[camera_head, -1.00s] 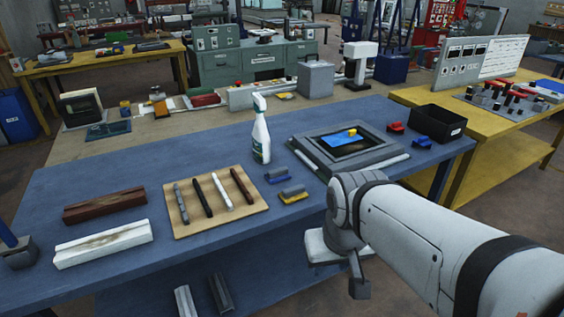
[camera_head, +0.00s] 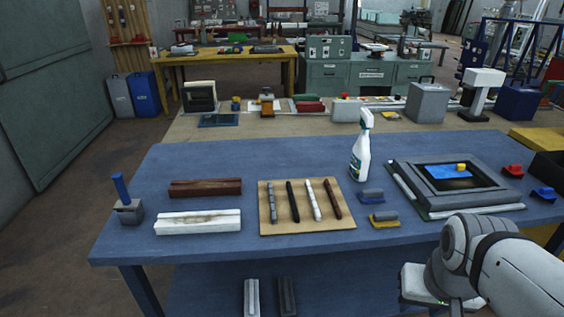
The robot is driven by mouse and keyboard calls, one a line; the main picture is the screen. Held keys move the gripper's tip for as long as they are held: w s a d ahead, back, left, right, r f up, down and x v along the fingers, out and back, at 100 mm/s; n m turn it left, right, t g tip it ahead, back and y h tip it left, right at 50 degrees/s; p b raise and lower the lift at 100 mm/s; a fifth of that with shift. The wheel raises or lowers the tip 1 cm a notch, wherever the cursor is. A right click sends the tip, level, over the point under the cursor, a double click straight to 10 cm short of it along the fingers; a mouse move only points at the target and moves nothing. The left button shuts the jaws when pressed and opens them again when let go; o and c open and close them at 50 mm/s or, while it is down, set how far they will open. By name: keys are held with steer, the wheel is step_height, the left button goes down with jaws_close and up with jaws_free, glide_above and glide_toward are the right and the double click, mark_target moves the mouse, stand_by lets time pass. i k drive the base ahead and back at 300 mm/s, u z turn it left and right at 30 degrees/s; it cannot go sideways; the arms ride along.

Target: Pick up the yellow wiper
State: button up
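The yellow wiper (camera_head: 384,220) lies on the blue table, a yellow base with a grey upper part, right of the wooden board with sticks. A similar blue wiper (camera_head: 371,196) lies just behind it. My arm enters at the lower right. Its end, where my gripper (camera_head: 428,292) is, sits low at the bottom edge, right of and nearer than the yellow wiper and apart from it. The fingers do not show clearly, so I cannot tell whether it is open or shut.
A spray bottle (camera_head: 361,148) stands behind the wipers. A grey frame (camera_head: 420,190) with a blue sheet and small yellow block lies to the right. The wooden board (camera_head: 270,222) with several sticks is left. Red (camera_head: 513,171) and blue (camera_head: 543,193) pieces lie at the far right.

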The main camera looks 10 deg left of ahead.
mark_target(384, 220)
steer(key=k, duration=0.25)
steer(key=z, duration=0.75)
steer(key=i, duration=1.35)
steer(key=u, duration=0.35)
